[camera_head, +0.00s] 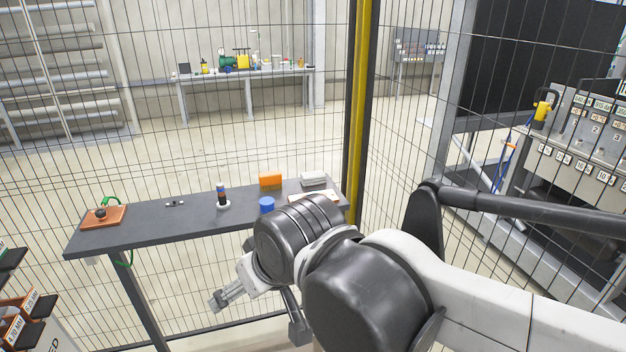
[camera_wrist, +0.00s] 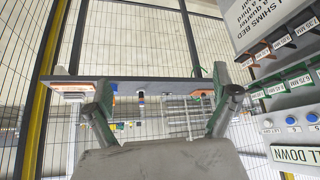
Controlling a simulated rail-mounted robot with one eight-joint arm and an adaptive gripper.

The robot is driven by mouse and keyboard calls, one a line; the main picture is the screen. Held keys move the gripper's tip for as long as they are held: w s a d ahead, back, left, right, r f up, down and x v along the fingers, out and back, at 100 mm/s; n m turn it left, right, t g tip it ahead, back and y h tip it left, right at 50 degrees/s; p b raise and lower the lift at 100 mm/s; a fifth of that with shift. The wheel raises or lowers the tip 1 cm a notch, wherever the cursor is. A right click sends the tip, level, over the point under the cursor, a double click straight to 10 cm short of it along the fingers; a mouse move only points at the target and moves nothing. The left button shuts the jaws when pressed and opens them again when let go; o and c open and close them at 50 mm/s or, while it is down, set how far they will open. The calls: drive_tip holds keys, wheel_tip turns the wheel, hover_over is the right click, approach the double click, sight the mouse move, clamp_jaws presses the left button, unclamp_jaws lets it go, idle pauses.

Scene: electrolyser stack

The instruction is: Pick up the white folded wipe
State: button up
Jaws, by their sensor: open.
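A whitish folded, block-like bundle (camera_head: 314,179), which looks like the white folded wipe, lies at the back right end of the dark bench (camera_head: 160,222). A flat pale piece (camera_head: 322,196) lies just in front of it, partly hidden by my arm. My gripper (camera_head: 258,316) is open and empty, in front of the bench and well apart from the bundle. In the wrist view its two fingers (camera_wrist: 162,100) stand wide apart with the bench (camera_wrist: 165,86) beyond them. A small pale item (camera_wrist: 72,95) shows at the bench's left end there; I cannot tell if it is the wipe.
On the bench stand an orange block (camera_head: 270,181), a blue cylinder (camera_head: 266,205), a small dark bottle (camera_head: 222,195) and an orange-brown tray (camera_head: 104,217). A mesh fence with a yellow post (camera_head: 358,110) runs behind. Labelled racks (camera_head: 30,318) stand at lower left.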

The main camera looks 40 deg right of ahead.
drive_tip(key=w+d+r+m+g+p, duration=0.1)
drive_tip(key=w+d+r, duration=0.6)
drive_tip(key=w+r, duration=0.45)
drive_tip(key=m+g+p, duration=0.3)
drive_tip(key=m+g, duration=0.1)
drive_tip(key=g, duration=0.1)
hover_over(313, 174)
drive_tip(key=s, duration=0.1)
wheel_tip(313, 174, down, 12)
drive_tip(key=shift+h, duration=0.3)
drive_tip(key=f, duration=0.7)
drive_tip(key=shift+w+f, duration=0.25)
drive_tip(key=shift+w, duration=0.15)
drive_tip(key=shift+w+f+p, duration=0.2)
drive_tip(key=shift+f+p, duration=0.45)
drive_tip(key=shift+f, duration=2)
drive_tip(key=c, duration=1.2)
drive_tip(key=shift+r, duration=0.2)
